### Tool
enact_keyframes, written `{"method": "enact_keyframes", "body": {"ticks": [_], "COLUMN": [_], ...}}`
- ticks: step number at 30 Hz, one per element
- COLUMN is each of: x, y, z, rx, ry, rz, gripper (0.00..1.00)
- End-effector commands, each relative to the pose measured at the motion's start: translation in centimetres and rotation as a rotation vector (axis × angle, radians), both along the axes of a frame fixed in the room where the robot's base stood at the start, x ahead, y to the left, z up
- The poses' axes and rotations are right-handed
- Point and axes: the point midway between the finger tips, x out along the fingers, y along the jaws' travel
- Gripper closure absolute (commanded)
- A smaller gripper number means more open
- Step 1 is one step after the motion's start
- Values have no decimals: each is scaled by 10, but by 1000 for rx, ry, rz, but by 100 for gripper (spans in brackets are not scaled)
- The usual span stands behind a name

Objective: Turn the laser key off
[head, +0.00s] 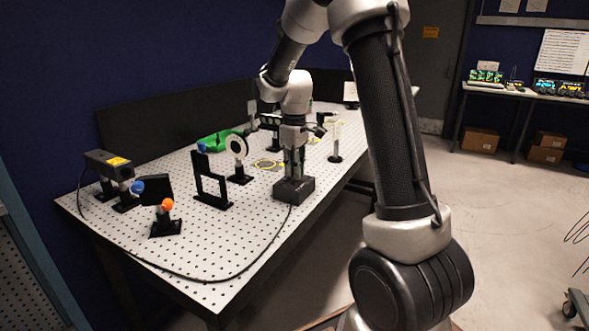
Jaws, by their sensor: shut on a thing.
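My gripper (294,172) points straight down at the near right edge of the perforated table. Its fingers are shut at the top of a small black box (292,191), from which a black cable runs. The laser key is not visible as a separate part. It appears to be between the fingers on top of this box, hidden by them. I cannot tell which way the key is turned. A black laser housing (108,164) with a yellow label stands at the left end of the table.
The white perforated table (225,237) carries an orange-knobbed mount (166,217), a black upright frame (211,182), a round optic (237,148) and a green item (217,141). The cable (190,277) loops along the front edge. The table's front middle is bare.

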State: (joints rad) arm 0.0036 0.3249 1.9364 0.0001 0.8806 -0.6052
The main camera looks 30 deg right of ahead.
Motion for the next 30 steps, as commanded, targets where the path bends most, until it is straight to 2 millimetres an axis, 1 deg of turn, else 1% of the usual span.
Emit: {"method": "enact_keyframes", "body": {"ticks": [2, 3, 6, 15, 17, 19, 23, 27, 30], "x": [1, 1, 1, 0, 0, 1, 1, 1, 1], "y": [0, 0, 0, 0, 0, 0, 0, 0, 0], "z": [1, 1, 0, 1, 4, 11, 35, 68, 89], "rx": [-1, -1, 0, 0, 0, 0, 0, 0, 0], "ry": [-3, -3, -1, -1, -1, -4, -5, -6, -5], "rz": [0, 0, 0, -1, -1, -1, -1, -1, -1], "gripper": [100, 88, 71, 71, 71, 71, 71, 71, 71]}}
